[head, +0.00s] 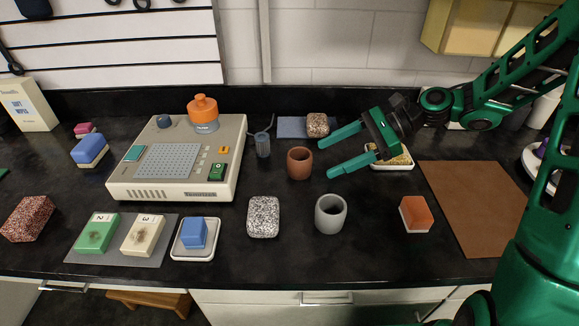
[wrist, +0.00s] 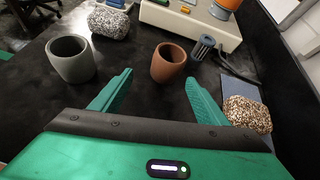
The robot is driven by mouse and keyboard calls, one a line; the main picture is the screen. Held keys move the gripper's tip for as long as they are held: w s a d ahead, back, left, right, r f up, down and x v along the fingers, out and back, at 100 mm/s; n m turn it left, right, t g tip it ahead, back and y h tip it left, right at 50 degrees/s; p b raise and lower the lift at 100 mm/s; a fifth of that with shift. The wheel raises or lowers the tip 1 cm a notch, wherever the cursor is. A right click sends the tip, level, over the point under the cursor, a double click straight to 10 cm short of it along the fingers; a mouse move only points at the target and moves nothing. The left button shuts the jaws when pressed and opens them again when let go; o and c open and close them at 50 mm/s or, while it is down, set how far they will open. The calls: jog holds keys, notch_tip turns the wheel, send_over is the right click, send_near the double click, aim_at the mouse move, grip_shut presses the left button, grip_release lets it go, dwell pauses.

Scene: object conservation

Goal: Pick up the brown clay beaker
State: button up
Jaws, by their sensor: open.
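The brown clay beaker (head: 300,163) stands upright on the dark counter, just right of the beige device in the head view. It also shows in the wrist view (wrist: 169,62), beyond and between my fingertips. My gripper (head: 325,154) is green, open and empty. Its two fingers point left toward the beaker, with a small gap to it in the head view. I cannot tell whether the fingertips are level with the beaker.
A grey beaker (head: 331,214) and a speckled block (head: 264,217) stand in front. A speckled stone (head: 317,125) rests on a blue-grey mat (head: 291,127) behind. A small dark ribbed cup (head: 262,145) stands left of the brown beaker, close to the beige device (head: 120,185).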

aim_at(310, 155)
jog(key=shift+w+a+r+m+y, duration=0.2)
jog(key=shift+a+m+y, duration=0.1)
jog(key=shift+a, duration=0.2)
jog(key=shift+w+a+r+m+y, duration=0.1)
jog(key=shift+a+r+m+y, duration=0.15)
jog(key=shift+a, duration=0.2)
jog(key=shift+y, duration=0.25)
jog(key=x, duration=0.5)
jog(key=shift+a, duration=0.2)
jog(key=shift+w+f+x, duration=0.15)
jog(key=shift+x, duration=1.3)
jog(key=shift+w+f+x, duration=0.1)
jog(key=shift+f+x, duration=0.1)
jog(key=shift+x, duration=1.25)
jog(key=shift+d, duration=0.1)
jog(key=c, duration=1.2)
